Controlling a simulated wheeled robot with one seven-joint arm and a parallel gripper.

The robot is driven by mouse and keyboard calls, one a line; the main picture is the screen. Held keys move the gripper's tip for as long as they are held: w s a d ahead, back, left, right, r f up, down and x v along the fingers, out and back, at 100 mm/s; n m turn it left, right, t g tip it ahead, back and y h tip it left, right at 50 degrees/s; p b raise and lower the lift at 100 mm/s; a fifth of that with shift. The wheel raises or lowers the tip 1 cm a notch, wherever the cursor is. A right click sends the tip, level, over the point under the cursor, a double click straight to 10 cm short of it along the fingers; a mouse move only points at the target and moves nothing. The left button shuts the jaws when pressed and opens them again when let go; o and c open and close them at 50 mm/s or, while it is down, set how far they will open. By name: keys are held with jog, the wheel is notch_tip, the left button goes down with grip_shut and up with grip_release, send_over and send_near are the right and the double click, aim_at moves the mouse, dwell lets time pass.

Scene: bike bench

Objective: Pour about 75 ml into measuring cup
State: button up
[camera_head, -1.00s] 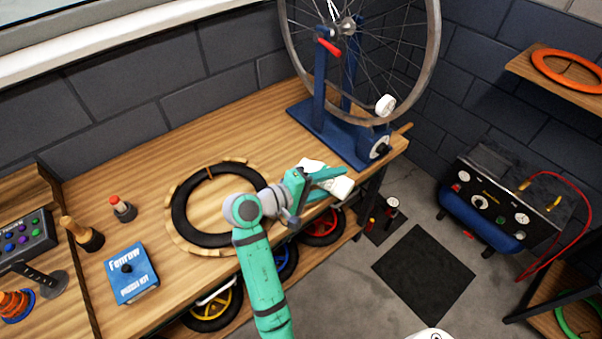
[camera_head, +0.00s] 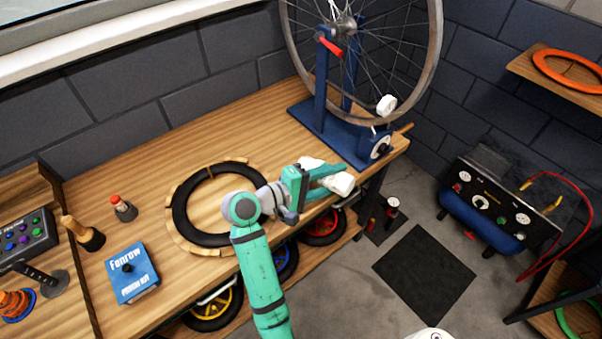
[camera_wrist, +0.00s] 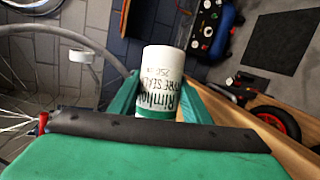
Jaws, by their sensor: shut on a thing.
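My gripper (camera_head: 328,178) is shut on a white bottle with a green band (camera_head: 341,184), above the front right part of the bench. White shows on both sides of the fingers, and the bottle looks tipped well over from upright. In the wrist view the bottle (camera_wrist: 164,72) stands out beyond the fingers, with the printed words "tyre sealant" and "250" on it. Its lower part is hidden behind the gripper body. I see no liquid coming out.
A blue wheel stand (camera_head: 330,135) with a bicycle wheel and a white round part (camera_head: 387,104) stands just beyond the bottle. A black tyre on a wooden ring (camera_head: 180,205) lies left of my gripper. A blue box (camera_head: 131,273) sits further left. The back bench top is clear.

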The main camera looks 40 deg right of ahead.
jog(key=shift+d+r, duration=0.1)
jog(key=shift+r, duration=0.1)
dwell(0.3)
jog(key=shift+w, duration=0.1)
jog(key=shift+w+r+n, duration=0.1)
jog(key=shift+r+n, duration=0.2)
jog(key=shift+n, duration=0.1)
dwell(0.4)
